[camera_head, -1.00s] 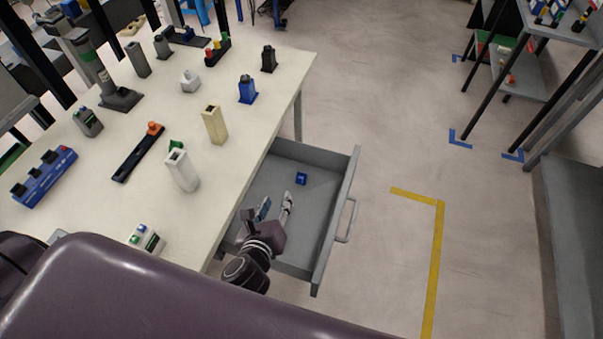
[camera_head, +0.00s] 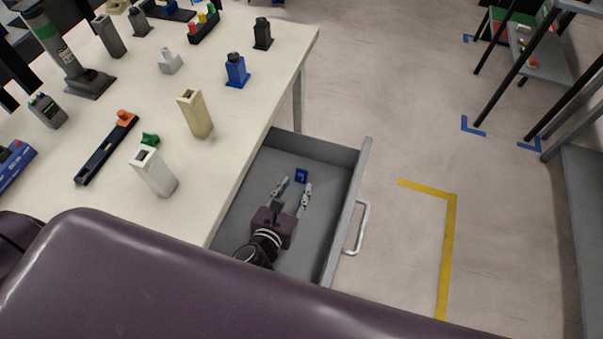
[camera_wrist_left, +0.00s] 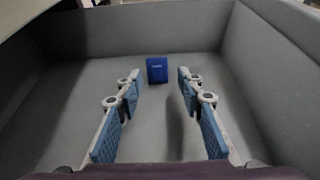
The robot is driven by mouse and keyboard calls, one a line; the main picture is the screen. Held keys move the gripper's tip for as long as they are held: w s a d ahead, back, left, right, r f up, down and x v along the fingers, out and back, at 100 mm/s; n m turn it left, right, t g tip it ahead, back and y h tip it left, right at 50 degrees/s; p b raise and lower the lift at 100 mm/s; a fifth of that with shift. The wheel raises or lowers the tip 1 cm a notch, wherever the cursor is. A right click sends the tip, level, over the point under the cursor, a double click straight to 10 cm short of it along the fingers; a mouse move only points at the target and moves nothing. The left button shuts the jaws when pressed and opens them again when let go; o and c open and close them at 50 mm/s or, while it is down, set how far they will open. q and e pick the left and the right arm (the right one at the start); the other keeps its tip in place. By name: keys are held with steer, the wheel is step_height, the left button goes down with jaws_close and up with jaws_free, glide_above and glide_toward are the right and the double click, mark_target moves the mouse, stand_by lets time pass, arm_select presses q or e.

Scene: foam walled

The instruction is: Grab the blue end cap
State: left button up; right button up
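In the left wrist view the left gripper (camera_wrist_left: 160,85) shows two spread fingers with blue pads. My right gripper is not in view.
The drawer's walls stand close around the left gripper. The white table (camera_head: 235,115) beside it holds several blocks, among them a white one (camera_head: 154,172), a beige one (camera_head: 195,115) and a blue one (camera_head: 237,70).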

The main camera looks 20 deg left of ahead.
mark_target(302, 172)
arm_select(q)
steer(key=x, duration=0.7)
steer(key=shift+w+a+r, duration=0.15)
steer(key=shift+w+a, duration=0.05)
steer(key=shift+w, duration=0.2)
steer(key=c, duration=0.7)
